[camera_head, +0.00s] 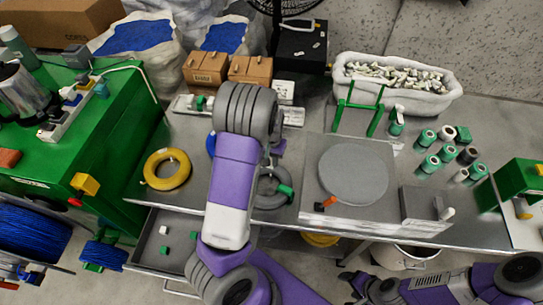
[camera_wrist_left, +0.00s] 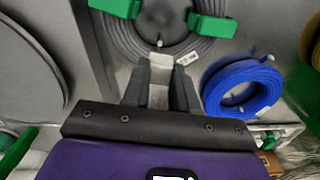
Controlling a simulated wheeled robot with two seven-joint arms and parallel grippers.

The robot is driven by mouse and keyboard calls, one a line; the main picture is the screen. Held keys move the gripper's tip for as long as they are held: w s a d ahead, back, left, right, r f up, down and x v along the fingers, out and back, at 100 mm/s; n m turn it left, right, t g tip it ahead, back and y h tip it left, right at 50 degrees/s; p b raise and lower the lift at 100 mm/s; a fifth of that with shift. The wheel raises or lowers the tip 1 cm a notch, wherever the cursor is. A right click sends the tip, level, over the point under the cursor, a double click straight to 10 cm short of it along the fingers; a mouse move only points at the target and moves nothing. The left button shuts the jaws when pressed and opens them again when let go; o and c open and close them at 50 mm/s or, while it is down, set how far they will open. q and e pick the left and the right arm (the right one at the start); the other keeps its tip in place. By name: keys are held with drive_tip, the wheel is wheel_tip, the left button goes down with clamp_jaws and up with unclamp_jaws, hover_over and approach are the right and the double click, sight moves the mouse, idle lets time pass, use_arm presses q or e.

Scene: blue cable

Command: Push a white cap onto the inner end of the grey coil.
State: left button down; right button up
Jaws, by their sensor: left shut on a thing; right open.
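The grey coil (camera_wrist_left: 122,38) lies on the metal table with green clips (camera_wrist_left: 212,25) around it. In the head view the coil (camera_head: 268,200) is partly hidden by my left arm. A small pale tip (camera_wrist_left: 160,43) shows at the coil's inner edge; I cannot tell whether it is the bare cable end. My left gripper (camera_wrist_left: 161,72) is beside the coil, its fingers pointing at it, shut on a small whitish piece (camera_wrist_left: 158,96) that looks like a white cap. The piece is mostly hidden between the fingers. My right gripper (camera_head: 354,284) is open and empty, low in front of the table.
A blue coil (camera_wrist_left: 242,85) and a yellow coil (camera_head: 167,169) lie near the grey coil. A round grey disc (camera_head: 353,175) on a plate stands to its right. A white bin (camera_head: 345,88) of small pieces is at the back. Several green rolls (camera_head: 427,138) stand at the right.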

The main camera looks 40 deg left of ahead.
sight(271, 175)
use_arm(q)
drive_tip(key=shift+f+b, duration=1.8)
drive_tip(key=shift+f, duration=0.15)
drive_tip(key=shift+f+b, duration=0.4)
drive_tip(key=shift+f, duration=0.3)
drive_tip(key=shift+f+b, duration=0.35)
drive_tip(key=shift+f, duration=0.8)
idle(1.3)
drive_tip(key=c, duration=0.7)
unclamp_jaws()
drive_tip(key=shift+o, duration=0.2)
drive_tip(key=shift+r, duration=0.15)
drive_tip(key=shift+r+p, duration=3)
drive_tip(key=shift+r, duration=0.4)
